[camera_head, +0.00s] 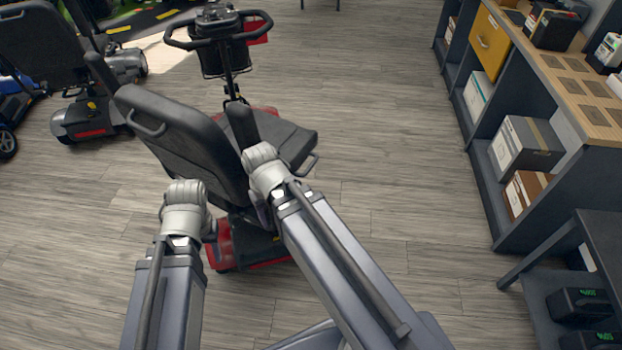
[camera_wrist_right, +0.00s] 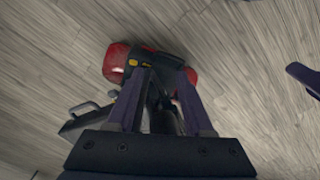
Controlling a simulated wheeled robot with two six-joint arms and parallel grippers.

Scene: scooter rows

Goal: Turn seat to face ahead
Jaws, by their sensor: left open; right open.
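The scooter seat has a dark padded backrest (camera_head: 185,140) with a grab handle and a dark cushion (camera_head: 288,142). In the head view the cushion points right and slightly up from the backrest, while the tiller (camera_head: 222,50) stands towards the top, so the seat is turned sideways. The seat sits over a red scooter base (camera_head: 250,245). My right gripper (camera_head: 258,165) is at the seat, its fingertips hidden in the head view; the right wrist view shows its fingers (camera_wrist_right: 162,100) apart, with dark parts between or beyond them; contact is unclear. My left gripper (camera_head: 190,205) is below the backrest, its fingertips hidden.
Another scooter (camera_head: 85,115) stands at the upper left. A shelf unit (camera_head: 540,110) with boxes and a yellow drawer front runs along the right. A dark low table (camera_head: 590,250) with black cases is at the lower right. The wooden floor between scooter and shelves is clear.

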